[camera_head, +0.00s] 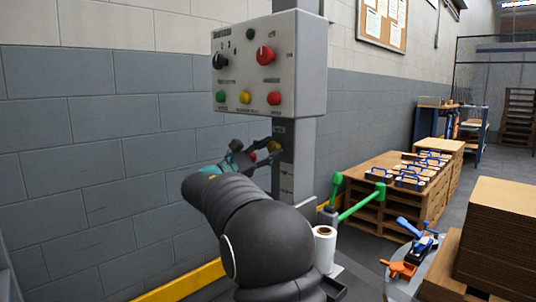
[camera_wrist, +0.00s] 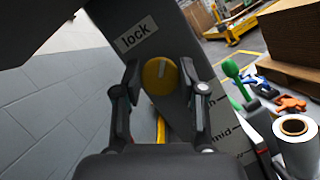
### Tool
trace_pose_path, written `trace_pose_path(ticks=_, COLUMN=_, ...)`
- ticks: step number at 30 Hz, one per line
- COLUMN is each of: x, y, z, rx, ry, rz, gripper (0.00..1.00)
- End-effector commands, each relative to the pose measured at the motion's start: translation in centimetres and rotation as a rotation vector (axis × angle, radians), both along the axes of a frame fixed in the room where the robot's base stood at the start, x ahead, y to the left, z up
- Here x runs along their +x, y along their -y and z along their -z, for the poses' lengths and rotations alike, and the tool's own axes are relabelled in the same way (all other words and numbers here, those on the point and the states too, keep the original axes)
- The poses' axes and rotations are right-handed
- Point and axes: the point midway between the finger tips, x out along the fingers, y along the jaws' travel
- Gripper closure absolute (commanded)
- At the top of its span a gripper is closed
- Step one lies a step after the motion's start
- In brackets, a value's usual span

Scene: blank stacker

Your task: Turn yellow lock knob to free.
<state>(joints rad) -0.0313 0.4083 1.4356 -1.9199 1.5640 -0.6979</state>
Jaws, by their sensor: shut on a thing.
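The yellow lock knob (camera_wrist: 158,77) is on the grey column (camera_head: 297,165) below the control box. In the wrist view it sits between the two fingers of my gripper (camera_wrist: 160,70), which is shut on it.
The control box (camera_head: 305,75) with a red knob (camera_head: 265,55), a black knob and coloured buttons is above my gripper. Green-ended handles (camera_head: 362,203), a white roll (camera_head: 324,240) and blue and orange clamps stand at right. A block wall (camera_head: 90,140) is behind.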

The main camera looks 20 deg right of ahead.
Motion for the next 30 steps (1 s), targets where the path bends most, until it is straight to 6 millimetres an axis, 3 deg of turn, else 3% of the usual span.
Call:
trace_pose_path(ticks=18, x=-0.02, y=0.07, z=-0.17, rx=0.193, ry=0.535, rz=0.003, gripper=0.94)
trace_pose_path(ticks=30, x=-0.02, y=0.11, z=-0.14, rx=0.270, ry=0.745, rz=0.003, gripper=0.94)
